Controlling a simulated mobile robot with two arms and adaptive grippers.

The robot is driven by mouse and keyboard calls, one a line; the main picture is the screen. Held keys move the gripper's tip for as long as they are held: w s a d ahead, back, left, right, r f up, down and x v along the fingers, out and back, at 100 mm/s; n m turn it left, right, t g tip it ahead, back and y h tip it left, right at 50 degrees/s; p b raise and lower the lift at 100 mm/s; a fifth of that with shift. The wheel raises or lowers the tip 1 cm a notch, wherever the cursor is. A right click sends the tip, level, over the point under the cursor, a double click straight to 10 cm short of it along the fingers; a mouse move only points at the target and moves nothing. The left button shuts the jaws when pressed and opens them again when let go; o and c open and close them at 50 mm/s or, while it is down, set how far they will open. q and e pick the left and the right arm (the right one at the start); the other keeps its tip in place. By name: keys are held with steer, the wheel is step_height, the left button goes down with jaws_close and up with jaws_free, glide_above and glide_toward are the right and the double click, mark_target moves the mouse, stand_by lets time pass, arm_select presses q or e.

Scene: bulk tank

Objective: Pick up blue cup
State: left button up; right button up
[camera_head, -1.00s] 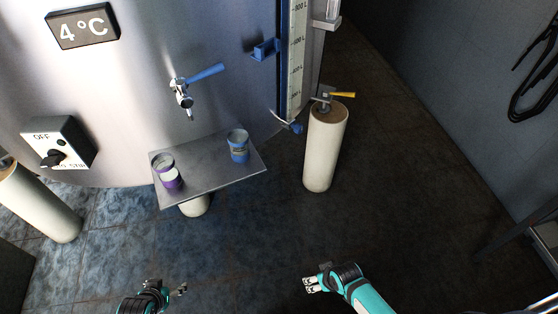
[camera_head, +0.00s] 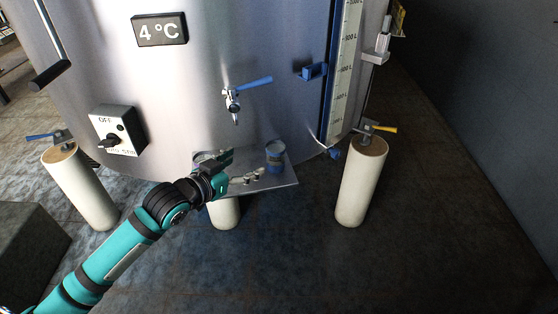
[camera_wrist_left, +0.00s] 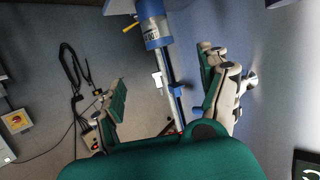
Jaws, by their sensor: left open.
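The blue cup (camera_head: 275,157) stands upright on the right part of a small metal shelf (camera_head: 285,181) in front of the tank. In the left wrist view the blue cup (camera_wrist_left: 152,24) shows at the top, beyond the spread fingers. My left gripper (camera_head: 246,163) is open over the shelf, to the left of the cup, with its fingers pointing toward it. In the left wrist view the gripper (camera_wrist_left: 162,78) has nothing between its fingers. The purple cup is hidden behind the left gripper. My right gripper is not in view.
A tap with a blue lever (camera_head: 233,97) sticks out of the tank above the shelf. Pale cylindrical tank legs (camera_head: 361,182) stand to the right and left (camera_head: 80,187). A blue bracket (camera_head: 313,71) is on the tank's right. The floor at the front right is clear.

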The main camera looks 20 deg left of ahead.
mark_target(281, 144)
arm_select(q)
steer(key=x, duration=1.5)
steer(key=shift+w, duration=0.2)
steer(key=c, duration=1.1)
steer(key=shift+o, duration=0.2)
